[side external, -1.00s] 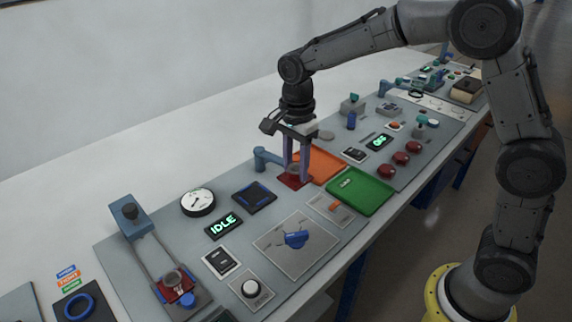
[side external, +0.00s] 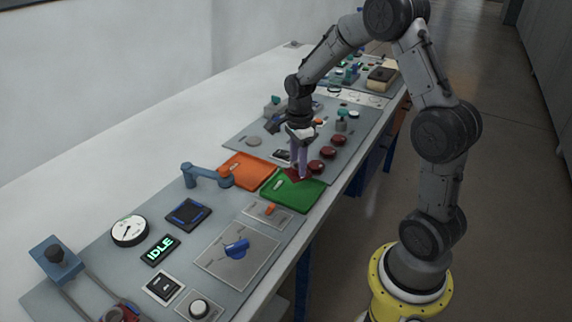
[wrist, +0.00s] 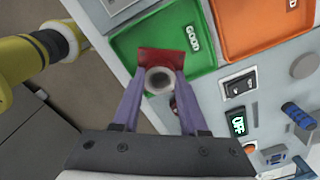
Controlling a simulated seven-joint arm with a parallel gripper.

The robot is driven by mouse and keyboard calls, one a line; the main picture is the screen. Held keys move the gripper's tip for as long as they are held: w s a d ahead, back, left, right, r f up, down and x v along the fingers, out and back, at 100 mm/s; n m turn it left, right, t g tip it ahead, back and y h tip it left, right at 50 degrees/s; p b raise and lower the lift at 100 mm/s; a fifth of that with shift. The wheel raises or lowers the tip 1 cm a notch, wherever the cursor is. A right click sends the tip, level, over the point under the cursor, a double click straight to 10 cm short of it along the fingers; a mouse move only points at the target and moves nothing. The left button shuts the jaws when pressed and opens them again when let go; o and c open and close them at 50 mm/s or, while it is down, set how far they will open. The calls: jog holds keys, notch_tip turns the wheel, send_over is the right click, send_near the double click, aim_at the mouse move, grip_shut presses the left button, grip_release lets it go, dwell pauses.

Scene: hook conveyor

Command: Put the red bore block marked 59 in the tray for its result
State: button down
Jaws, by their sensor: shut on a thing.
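My gripper (side external: 298,168) is shut on the red bore block (wrist: 160,58), a red block with a round grey ring and bore. In the side external view the block (side external: 293,175) is at the back part of the green tray (side external: 305,200). In the wrist view the block is between my fingertips, over the green tray (wrist: 125,42), which is labelled GOOD. I cannot tell whether it touches the tray floor. The marking 59 is not readable. An orange tray (side external: 246,172) lies beside the green one; it looks empty, and its label is too small to read.
Red domed buttons (side external: 316,167) stand just behind the green tray. A display (side external: 160,249) reads IDLE. A blue knob (side external: 237,247) is on a plate in front.

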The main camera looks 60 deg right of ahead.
send_over(297, 193)
jog(key=shift+w+d+f, duration=0.1)
jog(key=shift+d+f, duration=0.05)
jog(key=shift+f, duration=2.65)
jog(key=shift+f, duration=0.6)
dwell(0.9)
grip_release()
dwell(0.4)
jog(key=shift+r, duration=3.6)
